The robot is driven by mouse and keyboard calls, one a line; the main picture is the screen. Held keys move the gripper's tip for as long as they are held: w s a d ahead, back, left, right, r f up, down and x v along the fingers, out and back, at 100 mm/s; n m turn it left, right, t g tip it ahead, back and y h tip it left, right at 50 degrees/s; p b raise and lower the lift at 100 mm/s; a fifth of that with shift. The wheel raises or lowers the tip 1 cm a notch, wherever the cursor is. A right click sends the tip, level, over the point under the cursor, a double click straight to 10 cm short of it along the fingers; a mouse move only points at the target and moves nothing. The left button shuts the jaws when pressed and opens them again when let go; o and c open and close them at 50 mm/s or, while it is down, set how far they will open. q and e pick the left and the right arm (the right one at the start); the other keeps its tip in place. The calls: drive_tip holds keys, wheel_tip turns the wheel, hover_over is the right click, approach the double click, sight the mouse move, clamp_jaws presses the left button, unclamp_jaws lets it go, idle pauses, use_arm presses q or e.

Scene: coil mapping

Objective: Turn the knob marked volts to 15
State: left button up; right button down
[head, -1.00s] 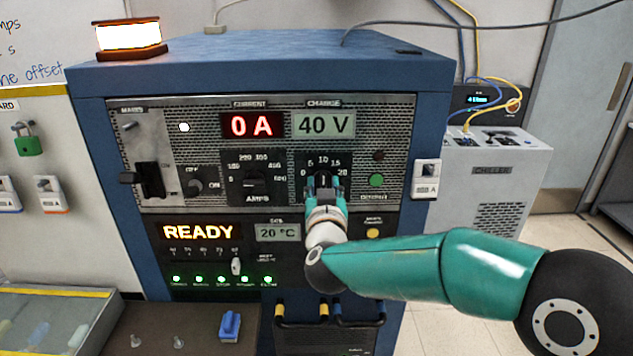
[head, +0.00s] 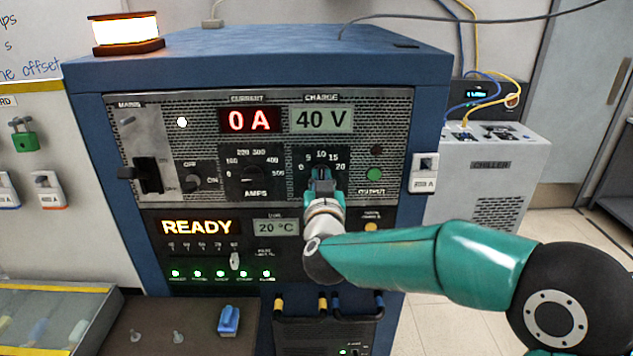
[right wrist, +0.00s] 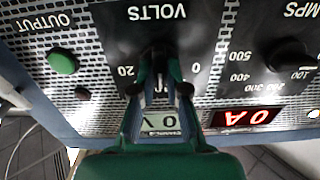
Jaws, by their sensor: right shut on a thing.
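The volts knob (right wrist: 157,56) is a dark knob on the cabinet's front panel, and my right gripper covers most of it in the head view. Its scale (head: 321,156) reads 0, 5, 10, 15, 20 around the top. My right gripper (head: 322,178) is at the knob, with its green fingers on either side of it. The right wrist view shows the panel upside down, with the gripper (right wrist: 159,78) shut on the knob. My left gripper is not in view.
The amps knob (head: 250,178) sits left of the volts dial. The green output button (head: 375,175) sits to its right. The charge display (head: 321,119) reads 40 V and the current display (head: 250,120) 0 A. A lit sign (head: 196,228) reads READY.

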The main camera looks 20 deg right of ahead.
drive_tip(key=shift+f+m+b, duration=0.15)
drive_tip(key=shift+m+b, duration=1.55)
drive_tip(key=shift+b, duration=0.1)
drive_tip(key=shift+m+b, duration=1.25)
drive_tip(key=shift+m, duration=0.45)
drive_tip(key=shift+r, duration=0.2)
drive_tip(key=c, duration=1.2)
unclamp_jaws()
drive_tip(key=shift+d, duration=0.1)
drive_tip(key=v, duration=1.2)
drive_tip(key=shift+d+f, duration=0.1)
